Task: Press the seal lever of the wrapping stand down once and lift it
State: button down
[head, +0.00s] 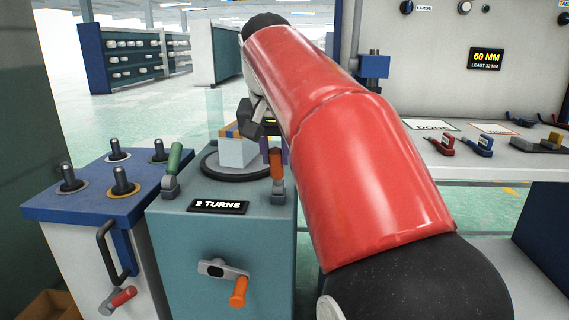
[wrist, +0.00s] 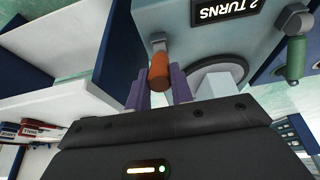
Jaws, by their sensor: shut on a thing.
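The wrapping stand (head: 180,245) is a teal box with a "2 TURNS" plate (head: 219,206), an orange-handled lever (head: 277,163) at the right of its top and a green-handled lever (head: 174,158) at the left. The orange lever stands roughly upright on a grey pivot. In the wrist view, my gripper (wrist: 158,84) has its purple fingers on both sides of the orange handle (wrist: 159,72), shut on it. In the head view, my red arm hides most of my gripper. No label shows which lever is the seal lever.
A pale box (head: 237,153) sits on the stand's round turntable (head: 207,166). A crank (head: 238,291) with an orange grip juts from the front. A blue-topped cabinet (head: 90,190) with several knobs stands at left. A white workbench (head: 500,155) is at right.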

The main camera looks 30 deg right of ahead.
jog(key=shift+s+a+f, duration=0.3)
jog(key=shift+s+a, duration=0.05)
jog(key=shift+s, duration=0.1)
jog(key=shift+f+b, duration=0.1)
jog(key=shift+b, duration=0.2)
jog(key=shift+s+a+f+b, duration=0.25)
jog(key=shift+s+f+b, duration=0.15)
jog(key=c, duration=1.1)
grip_release()
jog(key=shift+c, duration=0.2)
jog(key=shift+r, duration=0.1)
jog(key=p+v, duration=0.5)
jog(key=v, duration=0.2)
jog(key=shift+p, duration=0.35)
